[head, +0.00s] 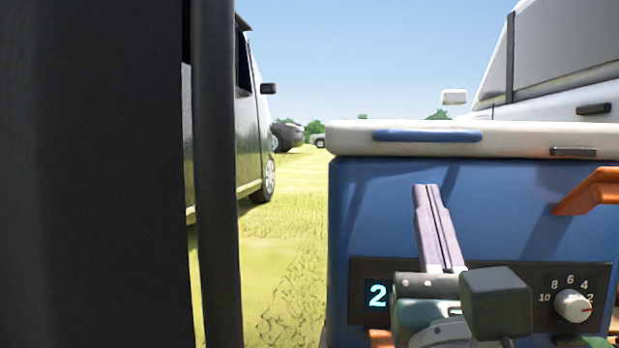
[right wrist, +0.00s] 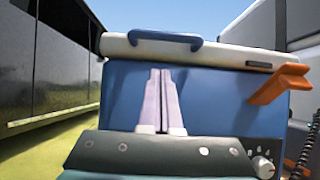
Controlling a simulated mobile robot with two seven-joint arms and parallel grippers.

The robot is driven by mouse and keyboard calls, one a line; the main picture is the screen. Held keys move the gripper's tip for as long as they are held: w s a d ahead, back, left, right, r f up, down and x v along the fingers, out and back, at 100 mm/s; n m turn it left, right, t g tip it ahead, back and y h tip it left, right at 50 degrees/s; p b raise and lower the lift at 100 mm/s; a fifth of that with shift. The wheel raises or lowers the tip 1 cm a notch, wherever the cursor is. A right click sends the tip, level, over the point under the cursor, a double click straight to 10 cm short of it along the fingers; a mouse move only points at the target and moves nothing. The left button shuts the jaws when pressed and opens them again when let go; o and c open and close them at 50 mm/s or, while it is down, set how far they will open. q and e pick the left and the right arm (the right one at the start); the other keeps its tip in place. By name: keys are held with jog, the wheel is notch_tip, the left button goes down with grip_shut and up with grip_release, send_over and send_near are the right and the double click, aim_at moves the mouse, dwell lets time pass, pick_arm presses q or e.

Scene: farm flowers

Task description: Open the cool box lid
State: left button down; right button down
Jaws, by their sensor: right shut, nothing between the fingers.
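The cool box (head: 390,215) is blue, with a white lid (head: 350,138) that lies shut on top. A blue handle (head: 427,135) sits on the lid's front edge; it also shows in the right wrist view (right wrist: 165,39). My right gripper (head: 427,188) is shut and empty, its fingers pointing up in front of the box's front face, below the lid handle. The same fingers show in the right wrist view (right wrist: 160,72), below the lid handle and apart from it. My left gripper is not in view.
An orange side handle (head: 590,192) juts from the box's right. A control panel with a display reading 2 (head: 377,295) and a dial (head: 573,305) is low on the front. Grass lies between.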

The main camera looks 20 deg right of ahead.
aim_at(452, 140)
jog(key=r, duration=0.3)
jog(key=shift+w+d+r, duration=0.15)
jog(key=shift+w+r, duration=0.15)
jog(key=shift+r, duration=0.05)
